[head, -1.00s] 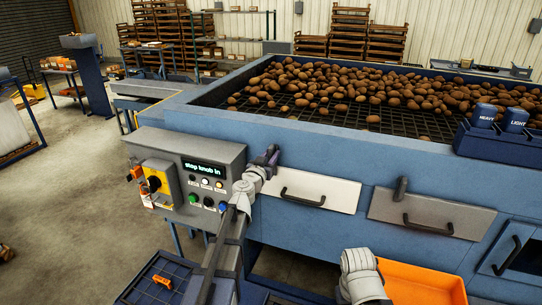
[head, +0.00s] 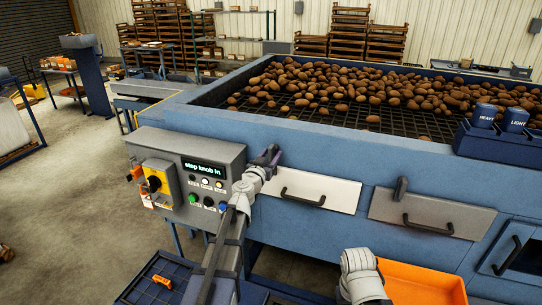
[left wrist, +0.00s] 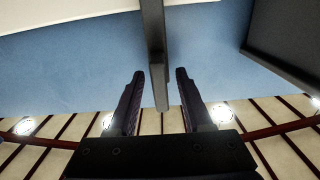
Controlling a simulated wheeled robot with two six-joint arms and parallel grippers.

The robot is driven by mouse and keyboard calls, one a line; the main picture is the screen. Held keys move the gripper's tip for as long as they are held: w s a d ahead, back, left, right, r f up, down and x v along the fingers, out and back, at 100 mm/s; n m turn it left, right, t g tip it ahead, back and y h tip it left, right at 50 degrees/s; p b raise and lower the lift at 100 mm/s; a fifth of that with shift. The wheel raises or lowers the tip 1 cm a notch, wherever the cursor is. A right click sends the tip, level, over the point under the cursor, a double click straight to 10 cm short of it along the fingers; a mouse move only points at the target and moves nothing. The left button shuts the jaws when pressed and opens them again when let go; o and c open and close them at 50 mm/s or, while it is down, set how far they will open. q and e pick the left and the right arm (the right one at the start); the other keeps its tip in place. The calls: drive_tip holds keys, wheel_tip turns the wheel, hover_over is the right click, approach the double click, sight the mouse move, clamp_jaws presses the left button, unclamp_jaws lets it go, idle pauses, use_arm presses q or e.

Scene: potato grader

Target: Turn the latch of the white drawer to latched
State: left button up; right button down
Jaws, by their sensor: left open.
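The white drawer (head: 312,191) with its black bow handle (head: 302,198) is in the front of the blue grader, and it looks shut. My left gripper (head: 272,156) is at the drawer's upper left corner in the head view and hides the latch there. In the left wrist view, the dark bar-shaped latch (left wrist: 154,40) runs between the fingers of my open left gripper (left wrist: 158,76). A finger is on each side of it, and contact cannot be told. My right gripper is outside the frame; only part of that arm shows.
A control panel (head: 222,160) with buttons and a yellow switch box is just left of my left gripper. To the right are a grey drawer (head: 425,216) with an upright latch (head: 400,189), and an orange bin (head: 425,280) below. Potatoes lie on the grader's mesh.

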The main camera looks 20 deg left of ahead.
use_arm(q)
drive_tip(key=s, duration=0.7)
drive_tip(key=shift+s+a, duration=0.15)
drive_tip(key=shift+s, duration=0.2)
drive_tip(key=s+d+f+m+g+h+b, duration=0.35)
drive_tip(key=d+f, duration=0.35)
drive_tip(key=d, duration=0.4)
drive_tip(key=s+d+f+m+g+h+b, duration=0.2)
drive_tip(key=s+d+f+g+h, duration=0.15)
drive_tip(key=d+f, duration=0.55)
drive_tip(key=s+d+f+g+y+b, duration=0.2)
drive_tip(key=s+d+f+g+b, duration=0.2)
drive_tip(key=s+d+f+g, duration=0.5)
drive_tip(key=s+a+f+n+g+y+b, duration=0.2)
drive_tip(key=s+a+f+y, duration=0.5)
drive_tip(key=s, duration=0.5)
wheel_tip(320, 180, down, 3)
drive_tip(key=shift+s+r+b, duration=0.15)
drive_tip(key=shift+s+b, duration=0.2)
drive_tip(key=shift+b, duration=0.3)
